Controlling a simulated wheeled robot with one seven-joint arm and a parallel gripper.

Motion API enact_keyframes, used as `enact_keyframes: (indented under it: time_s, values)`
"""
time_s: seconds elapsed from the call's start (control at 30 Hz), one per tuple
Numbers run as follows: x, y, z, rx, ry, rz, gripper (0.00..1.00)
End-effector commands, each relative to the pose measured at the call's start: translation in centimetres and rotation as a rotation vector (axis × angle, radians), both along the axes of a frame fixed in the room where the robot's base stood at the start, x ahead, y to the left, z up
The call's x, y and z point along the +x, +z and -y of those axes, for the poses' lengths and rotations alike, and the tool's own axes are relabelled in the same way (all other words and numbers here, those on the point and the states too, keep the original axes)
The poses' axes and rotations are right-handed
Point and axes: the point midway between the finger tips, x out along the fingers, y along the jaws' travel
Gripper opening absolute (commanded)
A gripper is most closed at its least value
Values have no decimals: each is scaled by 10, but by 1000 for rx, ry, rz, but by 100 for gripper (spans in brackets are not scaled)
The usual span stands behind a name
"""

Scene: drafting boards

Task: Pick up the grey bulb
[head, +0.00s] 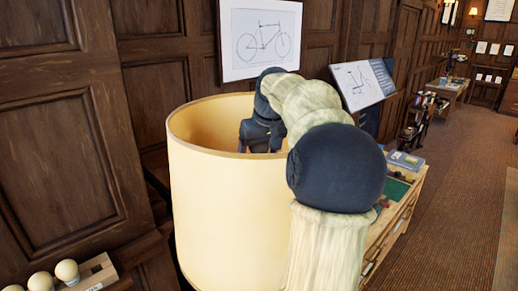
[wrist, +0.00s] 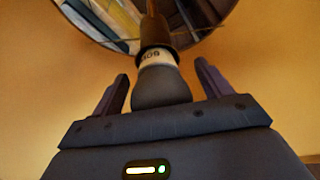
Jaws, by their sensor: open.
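The grey bulb (wrist: 160,88) sits in a dark socket (wrist: 154,32) inside a large cream lampshade (head: 225,205). A pale collar with lettering shows between the bulb's grey part and the socket. My gripper (wrist: 160,82) is open, with one finger on each side of the bulb and visible gaps between. In the head view my gripper (head: 262,140) reaches down inside the shade's open top. The bulb is hidden there by the shade wall. The lower part of the bulb is partly cut off by the gripper body in the wrist view.
The shade wall (wrist: 50,75) surrounds my gripper, and thin wire spokes cross its opening. A framed bicycle drawing (head: 262,42) hangs behind. A desk (head: 402,210) with a blue box (head: 405,160) stands right. Pale round bulbs (head: 67,270) sit in a wooden rack at lower left.

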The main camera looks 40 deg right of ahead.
Motion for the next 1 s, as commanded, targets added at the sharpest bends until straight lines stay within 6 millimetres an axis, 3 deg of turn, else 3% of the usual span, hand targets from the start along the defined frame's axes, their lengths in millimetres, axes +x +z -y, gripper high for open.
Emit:
enact_keyframes:
  time_s: [0.27, 0.47, 0.8, 1.0]
  values:
    - [0, 0, 0, 0, 0, 0, 75]
    - [0, 0, 0, 0, 0, 0, 37]
    - [0, 1, 0, 0, 0, 1, 37]
    - [1, 14, 0, -1, 1, 4, 37]
